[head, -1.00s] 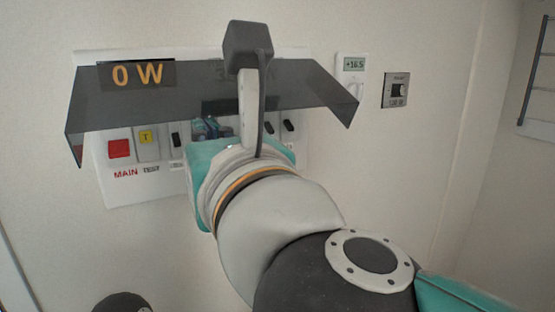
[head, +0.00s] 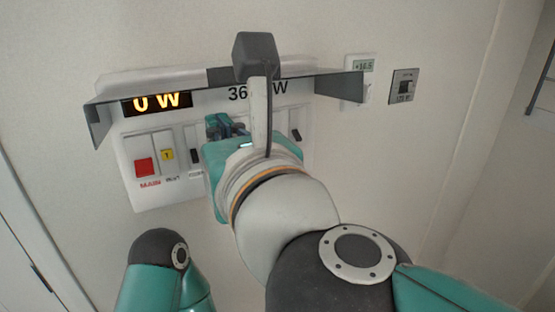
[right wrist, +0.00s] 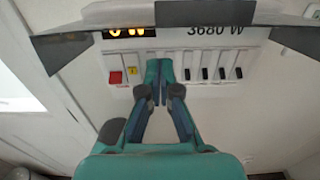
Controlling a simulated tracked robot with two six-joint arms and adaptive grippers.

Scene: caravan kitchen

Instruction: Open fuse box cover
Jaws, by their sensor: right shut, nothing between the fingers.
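The fuse box (head: 150,195) is a white wall panel with a red MAIN switch, a yellow test button and several black breaker switches. Its dark see-through cover (head: 205,88) is hinged along the top and stands out from the panel, raised, so the displays and switches show below it. My right gripper (head: 218,125) is shut and empty in front of the panel, below the cover, partly behind its own wrist. In the right wrist view, the gripper (right wrist: 159,65) points at the panel, with the cover (right wrist: 205,14) across the top. My left gripper is out of view.
A small thermostat (head: 361,68) and a grey wall switch (head: 404,86) are on the wall to the right of the fuse box. The wall below the box is bare. Part of my left arm shows at the bottom left.

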